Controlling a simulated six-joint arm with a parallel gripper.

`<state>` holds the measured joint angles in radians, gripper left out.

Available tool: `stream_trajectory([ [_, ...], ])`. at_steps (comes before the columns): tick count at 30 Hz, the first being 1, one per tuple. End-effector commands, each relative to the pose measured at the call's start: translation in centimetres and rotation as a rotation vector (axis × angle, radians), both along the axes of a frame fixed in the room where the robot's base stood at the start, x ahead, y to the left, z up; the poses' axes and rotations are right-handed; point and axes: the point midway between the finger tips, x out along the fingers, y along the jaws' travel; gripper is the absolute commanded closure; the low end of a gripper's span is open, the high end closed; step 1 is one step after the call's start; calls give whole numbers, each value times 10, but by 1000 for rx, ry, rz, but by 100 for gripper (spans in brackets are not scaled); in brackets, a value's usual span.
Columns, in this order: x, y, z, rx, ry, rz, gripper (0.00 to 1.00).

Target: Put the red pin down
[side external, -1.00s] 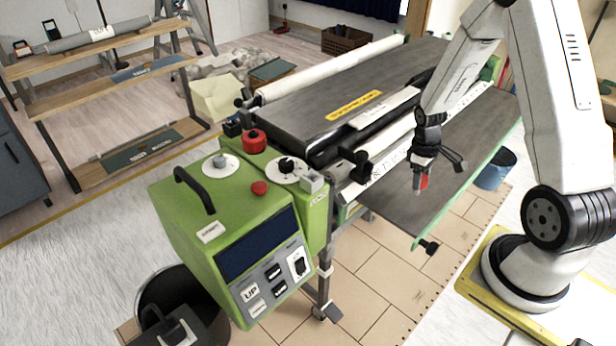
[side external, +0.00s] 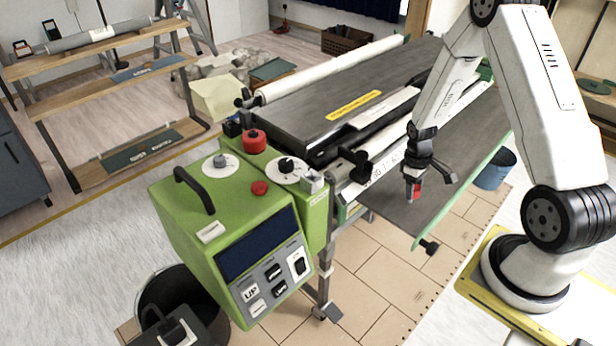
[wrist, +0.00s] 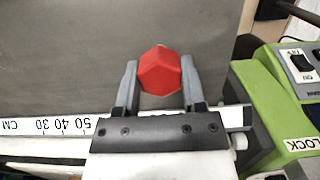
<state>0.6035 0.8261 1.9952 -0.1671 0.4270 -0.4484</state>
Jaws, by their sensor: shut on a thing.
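The red pin (wrist: 160,72) has a hexagonal red head, seen from above in the wrist view. My gripper (wrist: 160,88) is shut on it, with one finger on each side of the head. In the side view my gripper (side external: 413,180) points down over the grey side shelf (side external: 460,150), and the red pin (side external: 413,190) shows between its fingers. The pin's lower end is at or just above the shelf; I cannot tell whether it touches. The underside of the pin is hidden in the wrist view.
The green machine housing (side external: 230,225) with knobs and a LOCK label stands left of my gripper. A white ruler strip (wrist: 60,125) runs along the shelf's inner edge. A blue bucket (side external: 490,172) stands beyond the shelf's right edge. The shelf around the pin is clear.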

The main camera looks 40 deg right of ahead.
Motion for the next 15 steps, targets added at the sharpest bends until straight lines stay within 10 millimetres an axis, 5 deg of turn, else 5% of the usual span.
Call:
stream_trajectory([
  [13,0,0,-4,0,0,0,100],
  [14,0,0,-4,0,0,-1,45],
  [15,0,0,-4,-1,0,-1,32],
])
